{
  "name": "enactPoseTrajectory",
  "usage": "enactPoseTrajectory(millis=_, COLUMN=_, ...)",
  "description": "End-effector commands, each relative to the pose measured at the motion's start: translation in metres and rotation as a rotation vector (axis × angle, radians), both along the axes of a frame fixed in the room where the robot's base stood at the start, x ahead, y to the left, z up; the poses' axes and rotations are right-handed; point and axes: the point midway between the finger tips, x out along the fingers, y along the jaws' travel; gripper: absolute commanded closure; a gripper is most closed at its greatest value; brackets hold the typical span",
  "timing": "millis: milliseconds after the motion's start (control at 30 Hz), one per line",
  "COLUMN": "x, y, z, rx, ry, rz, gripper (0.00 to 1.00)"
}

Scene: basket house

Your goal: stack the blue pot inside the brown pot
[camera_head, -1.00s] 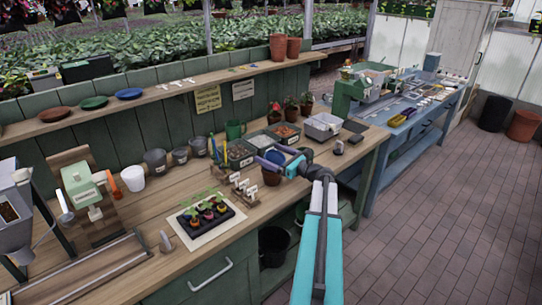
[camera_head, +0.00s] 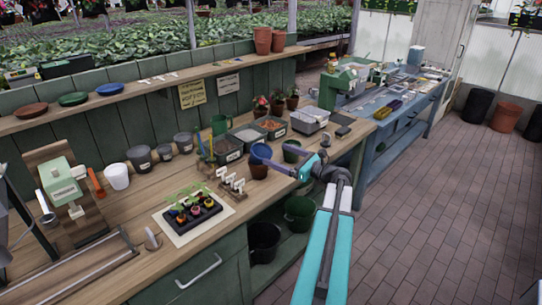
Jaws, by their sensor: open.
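The blue pot (camera_head: 261,151) is at the mouth of the brown pot (camera_head: 259,172), near the front edge of the wooden bench. It looks tilted. Its lower part overlaps the brown pot's rim, and I cannot tell how deep it sits inside. The brown pot stands upright on the bench. My gripper (camera_head: 276,165) reaches in from the right, with its purple fingers just right of the two pots. It is open, and I see nothing held in it. Whether a finger touches either pot is too small to tell.
A green pot (camera_head: 292,151) stands close behind my gripper. Plant labels (camera_head: 231,184) and a seedling tray (camera_head: 193,212) are to the left. Soil bins (camera_head: 227,149) stand behind. Several grey pots (camera_head: 183,142) are further left.

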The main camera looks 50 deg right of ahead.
Motion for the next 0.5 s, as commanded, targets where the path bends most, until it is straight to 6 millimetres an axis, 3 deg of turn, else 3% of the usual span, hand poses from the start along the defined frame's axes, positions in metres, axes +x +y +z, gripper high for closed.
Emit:
enactPoseTrajectory(millis=200, x=-0.024, y=-0.003, z=-0.001, rx=-0.001, ry=0.001, rz=-0.002, gripper=0.09)
enactPoseTrajectory(millis=500, x=-0.030, y=-0.003, z=0.000, rx=0.000, ry=0.001, rz=-0.001, gripper=0.09)
